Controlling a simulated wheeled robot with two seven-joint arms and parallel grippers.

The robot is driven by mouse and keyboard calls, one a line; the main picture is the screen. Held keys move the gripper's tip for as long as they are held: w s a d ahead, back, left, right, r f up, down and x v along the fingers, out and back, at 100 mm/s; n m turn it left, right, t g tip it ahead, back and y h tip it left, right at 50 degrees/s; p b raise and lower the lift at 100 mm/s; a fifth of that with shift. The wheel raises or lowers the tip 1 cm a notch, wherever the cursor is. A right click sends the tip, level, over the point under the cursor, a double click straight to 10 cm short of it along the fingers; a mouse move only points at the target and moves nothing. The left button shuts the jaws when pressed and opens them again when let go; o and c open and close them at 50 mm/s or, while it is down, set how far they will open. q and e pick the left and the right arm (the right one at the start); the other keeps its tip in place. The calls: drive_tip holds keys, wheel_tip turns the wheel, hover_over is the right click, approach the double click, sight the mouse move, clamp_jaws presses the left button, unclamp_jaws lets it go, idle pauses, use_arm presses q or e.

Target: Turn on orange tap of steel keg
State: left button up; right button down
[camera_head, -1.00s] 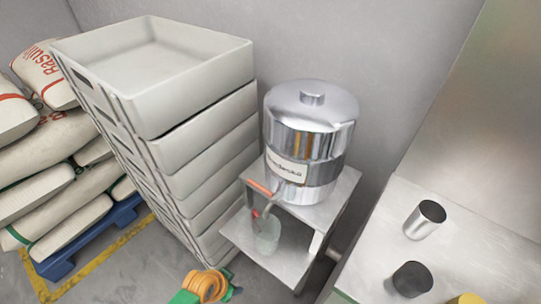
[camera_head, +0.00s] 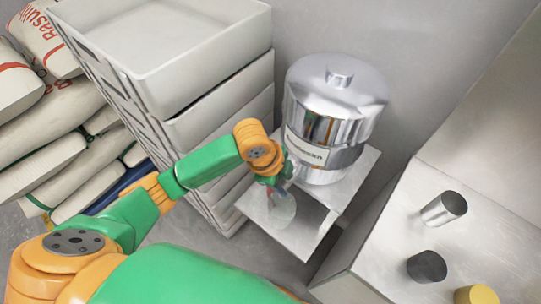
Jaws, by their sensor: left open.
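The steel keg (camera_head: 334,112) stands upright on the top of a small metal stand (camera_head: 354,183). Its orange tap, on the keg's lower left front, is hidden behind my left arm and gripper. My left gripper (camera_head: 284,182) is at the tap's place, just in front of the keg's base, and is open. Whether its fingers touch the tap cannot be told. A clear cup (camera_head: 281,210) stands on the lower shelf below the gripper. My right gripper is not in view.
A tall stack of grey crates (camera_head: 222,97) stands close to the left of the keg, beside my left arm. Sacks (camera_head: 62,147) lie on a blue pallet at the far left. A metal counter (camera_head: 388,232) at the right holds a steel cup (camera_head: 444,208), a dark cup (camera_head: 427,267) and a yellow one (camera_head: 476,295).

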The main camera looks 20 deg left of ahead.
use_arm(q)
drive_tip(key=w+a+r+m+y, duration=0.2)
drive_tip(key=w+a+r+m, duration=0.1)
drive_tip(key=w+a+r, duration=0.25)
drive_tip(key=shift+g, duration=0.3)
drive_tip(key=f, duration=0.7)
drive_tip(key=shift+w+a, duration=0.25)
clamp_jaws()
idle(0.5)
